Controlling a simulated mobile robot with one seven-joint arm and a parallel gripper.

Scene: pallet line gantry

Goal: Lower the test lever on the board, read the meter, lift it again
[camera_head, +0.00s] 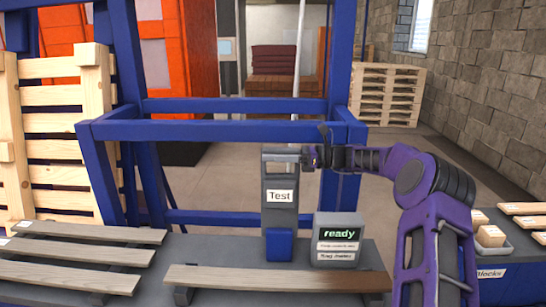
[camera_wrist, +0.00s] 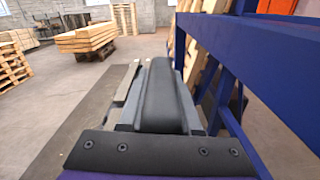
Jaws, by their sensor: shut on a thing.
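The grey test board (camera_head: 279,221) with a "Test" label stands upright behind the bench's middle, a blue block at its foot. The lever (camera_head: 281,156) is at the board's top, up. My gripper (camera_head: 309,158) reaches it from the right and is shut on its handle. In the wrist view the dark rounded handle (camera_wrist: 165,95) lies between my gripper's fingers (camera_wrist: 162,128). The fingertips are partly hidden by it. The meter (camera_head: 339,247) stands right of the board; its screen shows "ready" in green, above a label that seems to read "Sag meter".
A wooden plank (camera_head: 275,279) lies along the bench front. More planks (camera_head: 80,245) lie at left. A tray labelled "Blocks" (camera_head: 490,272) is at right. The blue gantry frame (camera_head: 215,131) stands close behind the board. A pallet (camera_head: 65,130) leans at left.

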